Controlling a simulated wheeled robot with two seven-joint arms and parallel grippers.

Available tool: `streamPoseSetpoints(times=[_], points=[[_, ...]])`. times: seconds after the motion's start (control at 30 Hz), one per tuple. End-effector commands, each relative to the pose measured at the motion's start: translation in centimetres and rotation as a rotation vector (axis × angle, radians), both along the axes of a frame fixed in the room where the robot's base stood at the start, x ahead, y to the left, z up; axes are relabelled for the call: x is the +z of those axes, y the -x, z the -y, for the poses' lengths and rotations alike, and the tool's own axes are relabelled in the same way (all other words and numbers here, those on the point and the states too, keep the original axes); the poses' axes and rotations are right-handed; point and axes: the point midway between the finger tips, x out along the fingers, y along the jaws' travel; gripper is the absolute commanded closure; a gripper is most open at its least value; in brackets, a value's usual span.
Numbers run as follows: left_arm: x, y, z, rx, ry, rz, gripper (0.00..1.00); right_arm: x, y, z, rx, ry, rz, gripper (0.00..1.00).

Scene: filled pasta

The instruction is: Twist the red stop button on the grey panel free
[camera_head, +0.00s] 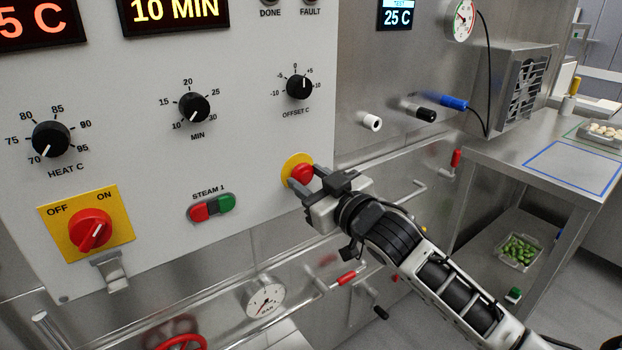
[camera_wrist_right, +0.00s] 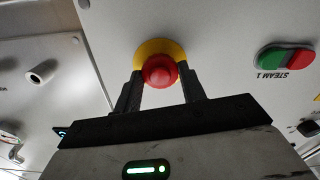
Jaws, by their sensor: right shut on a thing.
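The red stop button (camera_head: 302,174) sits on a round yellow base (camera_head: 289,164) near the lower right corner of the grey panel (camera_head: 240,150). My right gripper (camera_head: 303,182) is at the button, with one finger on either side of it, and is shut on it. In the right wrist view the red button (camera_wrist_right: 160,71) shows between the two dark fingertips (camera_wrist_right: 161,85), with its yellow base (camera_wrist_right: 152,50) behind. The fingers hide part of the base. My left gripper is not in view.
The panel also carries a red and green STEAM 1 switch (camera_head: 212,207), a red rotary switch (camera_head: 90,231) on a yellow plate, and black dials such as OFFSET C (camera_head: 299,87). Right of the panel are pipes, a red-handled lever (camera_head: 346,278) and a steel table (camera_head: 555,150).

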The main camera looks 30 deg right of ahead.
Motion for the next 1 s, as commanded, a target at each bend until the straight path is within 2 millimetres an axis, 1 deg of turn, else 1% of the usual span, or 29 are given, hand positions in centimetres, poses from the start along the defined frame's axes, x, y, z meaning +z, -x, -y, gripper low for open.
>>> streamPoseSetpoints(times=[0.17,0.2,0.23,0.27,0.53,0.67,0.77,1.0], points=[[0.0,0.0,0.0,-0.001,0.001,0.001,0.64,0.1,0.0,0.0,-0.001,0.001,0.002,0.82],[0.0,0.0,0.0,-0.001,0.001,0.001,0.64,0.1,0.0,0.0,-0.001,0.002,0.002,0.51],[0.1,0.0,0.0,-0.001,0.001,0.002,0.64,0.1,0.0,0.0,-0.001,0.002,0.002,0.43],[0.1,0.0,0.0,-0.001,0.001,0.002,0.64,0.1,0.0,0.0,-0.001,0.002,0.002,0.37],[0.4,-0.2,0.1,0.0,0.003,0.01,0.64,0.0,0.0,0.0,0.0,0.002,0.001,0.37],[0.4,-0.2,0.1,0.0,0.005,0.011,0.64,-0.1,0.8,0.1,0.001,0.002,-0.001,0.37],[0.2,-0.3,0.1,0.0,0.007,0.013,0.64,-0.2,2.3,0.3,0.001,0.004,-0.001,0.37],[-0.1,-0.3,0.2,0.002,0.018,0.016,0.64,-0.3,7.5,1.0,0.0,0.003,-0.003,0.37]])
